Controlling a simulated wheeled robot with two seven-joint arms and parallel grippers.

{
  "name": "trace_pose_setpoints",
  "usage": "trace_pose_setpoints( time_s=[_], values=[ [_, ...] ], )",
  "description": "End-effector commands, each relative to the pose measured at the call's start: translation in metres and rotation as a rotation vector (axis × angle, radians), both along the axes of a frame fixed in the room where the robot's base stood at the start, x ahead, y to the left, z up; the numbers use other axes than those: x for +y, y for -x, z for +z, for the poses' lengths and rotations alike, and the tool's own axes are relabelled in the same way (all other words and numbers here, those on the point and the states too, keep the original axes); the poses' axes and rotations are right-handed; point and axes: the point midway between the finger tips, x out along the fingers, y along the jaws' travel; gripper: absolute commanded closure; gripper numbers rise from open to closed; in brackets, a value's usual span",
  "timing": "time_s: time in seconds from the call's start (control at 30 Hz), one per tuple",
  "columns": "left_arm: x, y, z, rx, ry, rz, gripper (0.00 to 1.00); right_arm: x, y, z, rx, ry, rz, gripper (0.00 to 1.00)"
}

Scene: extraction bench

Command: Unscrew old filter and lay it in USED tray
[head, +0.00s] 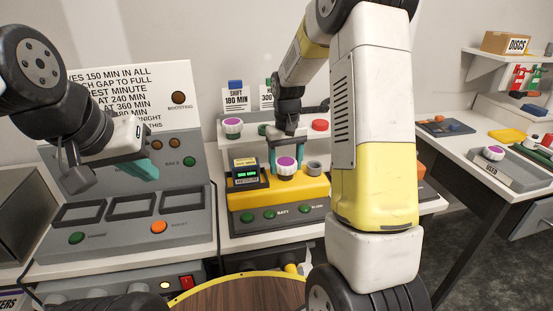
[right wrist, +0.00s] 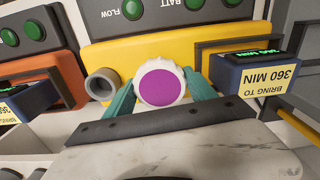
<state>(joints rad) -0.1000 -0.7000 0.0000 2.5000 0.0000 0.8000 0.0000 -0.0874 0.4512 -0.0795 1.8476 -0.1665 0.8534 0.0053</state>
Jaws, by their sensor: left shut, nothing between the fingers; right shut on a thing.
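My right gripper (head: 287,158) is shut on a white ribbed filter with a purple top (head: 286,167), at the yellow pump unit (head: 315,189). In the right wrist view the filter (right wrist: 160,85) sits upright between the two teal fingers (right wrist: 160,98). Whether it is still seated in the unit is hidden. The grey USED tray (head: 505,173) is on the right-hand bench, with another purple-topped filter (head: 494,152) at its back left. My left gripper (head: 145,170) is shut and empty, in front of the left grey panel.
An empty grey ring socket (head: 314,168) is right of the held filter. A dark timer box (head: 247,173) stands to its left. A shelf (head: 262,137) behind holds another purple-topped filter (head: 232,127) and a red cap (head: 319,125). My right arm covers much of the middle.

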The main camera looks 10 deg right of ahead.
Motion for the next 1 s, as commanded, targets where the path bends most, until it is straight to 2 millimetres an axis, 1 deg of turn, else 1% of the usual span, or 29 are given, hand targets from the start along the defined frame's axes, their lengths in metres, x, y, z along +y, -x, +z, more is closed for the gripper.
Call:
trace_pose_setpoints(
  time_s=[0.1, 1.0],
  values=[
    [0.0000, 0.0000, 0.0000, 0.000, 0.000, 0.000, 1.00, -0.0008, 0.0002, 0.0000, 0.001, -0.001, 0.205, 0.84],
    [0.0000, 0.0000, 0.0000, 0.000, 0.000, 0.000, 1.00, -0.0010, 0.0001, 0.0007, 0.000, -0.001, 1.782, 0.84]
  ],
)
